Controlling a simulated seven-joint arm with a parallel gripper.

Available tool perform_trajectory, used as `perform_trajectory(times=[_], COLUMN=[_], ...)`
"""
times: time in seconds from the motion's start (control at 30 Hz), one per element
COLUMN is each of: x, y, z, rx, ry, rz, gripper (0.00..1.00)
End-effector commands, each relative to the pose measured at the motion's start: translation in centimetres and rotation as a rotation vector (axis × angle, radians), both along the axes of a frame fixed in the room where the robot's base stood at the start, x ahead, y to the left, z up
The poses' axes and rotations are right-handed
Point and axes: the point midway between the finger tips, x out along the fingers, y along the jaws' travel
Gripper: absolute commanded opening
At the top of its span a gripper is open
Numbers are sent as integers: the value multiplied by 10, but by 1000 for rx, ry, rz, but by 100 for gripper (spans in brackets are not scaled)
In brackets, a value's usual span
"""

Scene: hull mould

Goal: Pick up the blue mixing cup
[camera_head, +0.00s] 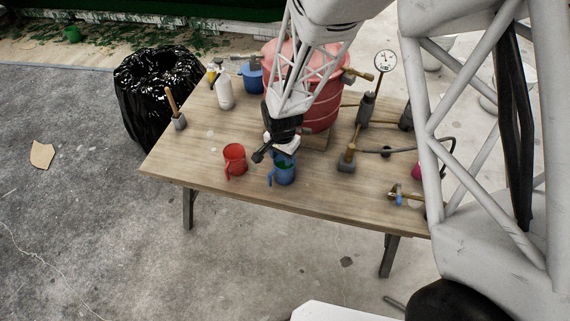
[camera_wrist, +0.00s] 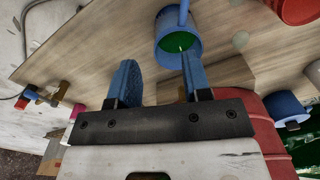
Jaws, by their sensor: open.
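The blue mixing cup (camera_head: 286,174) stands upright on the table near its front edge, with its handle toward the lower left in the head view. In the wrist view, I look down into the cup (camera_wrist: 172,41) and see green inside. My gripper (camera_head: 274,155) is at the cup's back side, close above it and partly covering its rim in the head view. In the wrist view my gripper (camera_wrist: 160,72) is open with two blue fingers and nothing between them. The cup lies beyond the fingertips, toward the right finger, which overlaps its edge. Contact cannot be told.
A red cup (camera_head: 235,159) stands left of the blue cup. Behind are a large red ribbed vessel (camera_head: 322,112), a blue pot (camera_head: 252,77) and a white bottle (camera_head: 224,92). A pressure gauge (camera_head: 385,61) and brass fittings (camera_head: 347,158) stand right. The front left table is clear.

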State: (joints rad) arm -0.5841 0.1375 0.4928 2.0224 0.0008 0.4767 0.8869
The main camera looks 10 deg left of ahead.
Motion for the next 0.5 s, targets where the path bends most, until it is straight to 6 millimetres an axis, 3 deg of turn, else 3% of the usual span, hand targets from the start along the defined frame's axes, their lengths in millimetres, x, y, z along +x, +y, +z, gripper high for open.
perform_trajectory(times=[0.03,0.2,0.5], x=[-2,-8,-7], y=[9,28,40], z=[-13,-42,-55], rx=[-4,-9,-7], ry=[5,15,11], rz=[-2,-20,-25], gripper=[45,45,45])
